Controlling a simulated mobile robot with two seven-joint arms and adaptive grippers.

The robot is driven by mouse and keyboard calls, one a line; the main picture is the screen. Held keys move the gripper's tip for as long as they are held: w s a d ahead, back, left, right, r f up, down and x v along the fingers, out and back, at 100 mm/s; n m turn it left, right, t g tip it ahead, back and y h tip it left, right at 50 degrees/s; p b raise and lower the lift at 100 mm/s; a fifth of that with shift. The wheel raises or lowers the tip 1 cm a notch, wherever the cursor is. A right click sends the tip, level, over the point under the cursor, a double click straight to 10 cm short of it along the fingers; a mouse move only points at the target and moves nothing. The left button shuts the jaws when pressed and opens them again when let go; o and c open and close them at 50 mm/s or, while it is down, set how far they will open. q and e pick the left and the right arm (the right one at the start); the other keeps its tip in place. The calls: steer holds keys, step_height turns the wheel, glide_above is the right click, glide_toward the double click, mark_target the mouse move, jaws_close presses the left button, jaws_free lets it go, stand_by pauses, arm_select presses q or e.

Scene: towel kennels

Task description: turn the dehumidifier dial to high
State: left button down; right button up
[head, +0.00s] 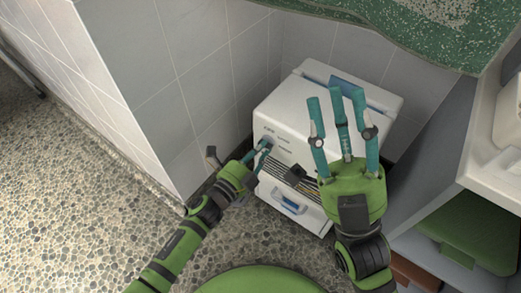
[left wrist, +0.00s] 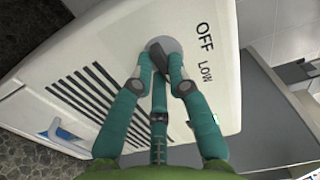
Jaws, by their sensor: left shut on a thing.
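The white dehumidifier (head: 290,108) stands on the floor against the tiled wall in the head view. Its dial (left wrist: 164,46), a grey disc with a dark raised grip, is on the front panel in the left wrist view. My left gripper (left wrist: 163,64) is shut on the dial's grip, its teal fingers on both sides. OFF and LOW are printed beside the dial; no HIGH label is readable. I cannot tell the exact setting. In the head view, my left gripper (head: 266,144) mostly covers the dial. My right gripper (head: 338,98) is open and empty, its fingers spread in front of the dehumidifier.
Black vent slots and a blue-and-white handle (head: 290,201) are below the dial. A tiled wall corner (head: 190,90) stands close to my left arm. A grey shelf unit (head: 440,180) with a green item (head: 470,225) is at the right. The speckled floor at left is clear.

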arm_select(q)
steer(key=shift+m, duration=0.4)
steer(key=c, duration=1.2)
jaws_free()
steer(key=v, duration=1.2)
